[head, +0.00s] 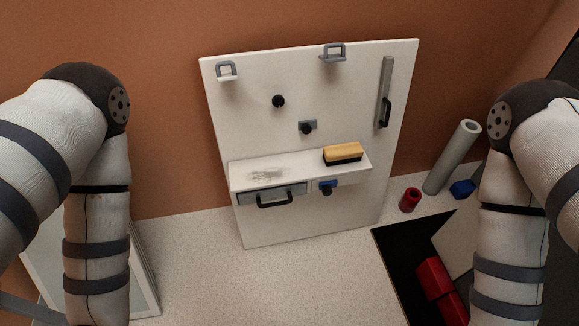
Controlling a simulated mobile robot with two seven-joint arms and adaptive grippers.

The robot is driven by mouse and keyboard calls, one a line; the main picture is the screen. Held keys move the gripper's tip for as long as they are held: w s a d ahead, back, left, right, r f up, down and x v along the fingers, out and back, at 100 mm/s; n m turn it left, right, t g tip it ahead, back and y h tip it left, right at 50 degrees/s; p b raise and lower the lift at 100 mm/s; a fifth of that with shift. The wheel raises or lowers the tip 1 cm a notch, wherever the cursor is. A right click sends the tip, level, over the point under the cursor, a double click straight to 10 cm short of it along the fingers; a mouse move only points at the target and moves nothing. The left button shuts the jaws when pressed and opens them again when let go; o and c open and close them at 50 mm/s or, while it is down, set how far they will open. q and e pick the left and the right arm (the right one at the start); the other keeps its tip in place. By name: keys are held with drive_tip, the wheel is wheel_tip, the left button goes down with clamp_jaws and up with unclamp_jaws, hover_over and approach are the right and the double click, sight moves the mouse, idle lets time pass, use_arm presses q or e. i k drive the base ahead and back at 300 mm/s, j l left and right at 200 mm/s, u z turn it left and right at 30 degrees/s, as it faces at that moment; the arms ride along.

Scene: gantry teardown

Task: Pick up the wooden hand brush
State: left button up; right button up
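The wooden hand brush (343,152) lies on the right part of a white shelf (243,179) that juts from an upright white panel (238,112). Its wooden body is on top and its dark bristles face down onto the shelf. A grey dusty smudge marks the shelf to its left. Both of my arms come down along the left and right sides of the head view. Their grippers are below the picture's edge, out of sight, and neither arm is near the brush.
A drawer with a dark handle (274,199) and a blue clip with a black knob (327,187) sit under the shelf. Hooks and knobs dot the panel. A grey tube (452,157), red cylinder (410,200) and blue piece (462,189) stand right. Red blocks (436,279) lie in a dark recess.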

sight(335, 154)
drive_tip(key=i+j+z, duration=0.1)
drive_tip(key=i, duration=0.35)
drive_tip(key=i+j, duration=0.15)
drive_tip(key=i, duration=0.3)
drive_tip(key=z, duration=0.05)
